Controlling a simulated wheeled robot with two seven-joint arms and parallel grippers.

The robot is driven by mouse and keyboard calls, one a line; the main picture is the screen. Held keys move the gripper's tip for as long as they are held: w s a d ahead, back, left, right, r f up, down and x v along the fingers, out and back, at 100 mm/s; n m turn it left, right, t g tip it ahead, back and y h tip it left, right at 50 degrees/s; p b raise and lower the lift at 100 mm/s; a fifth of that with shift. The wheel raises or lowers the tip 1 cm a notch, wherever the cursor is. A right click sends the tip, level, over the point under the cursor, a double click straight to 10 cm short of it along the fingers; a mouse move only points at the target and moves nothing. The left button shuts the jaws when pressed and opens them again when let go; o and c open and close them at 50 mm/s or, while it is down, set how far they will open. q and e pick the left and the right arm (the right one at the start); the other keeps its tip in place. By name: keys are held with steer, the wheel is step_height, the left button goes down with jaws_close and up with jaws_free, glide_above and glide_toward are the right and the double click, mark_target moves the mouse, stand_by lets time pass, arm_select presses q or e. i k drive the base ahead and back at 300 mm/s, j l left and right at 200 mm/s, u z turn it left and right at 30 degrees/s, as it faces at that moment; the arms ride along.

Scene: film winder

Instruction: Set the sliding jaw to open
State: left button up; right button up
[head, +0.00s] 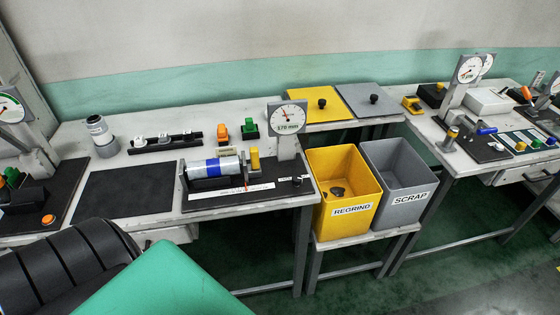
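The sliding jaw appears to be the dark block with a yellow upright handle (254,160) on the measuring fixture (232,190) on the middle table. A silver roll with a blue band (212,167) lies in the fixture, its right end close to or against the jaw; I cannot tell whether they touch. A red pointer (246,181) stands by a white scale strip (231,190). A dial gauge (287,117) reading 170 mm stands behind, to the right. Neither of my grippers is in view.
Yellow REGRIND (347,211) and grey SCRAP (407,195) bins stand right of the fixture. A black mat (128,190) lies left of it. A stacked cylinder (100,135) and a black rack (165,142) stand behind. Yellow and grey lidded panels (318,105) are at the back.

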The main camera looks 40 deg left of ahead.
mark_target(253, 170)
steer(key=u, duration=1.4)
steer(key=z, duration=0.35)
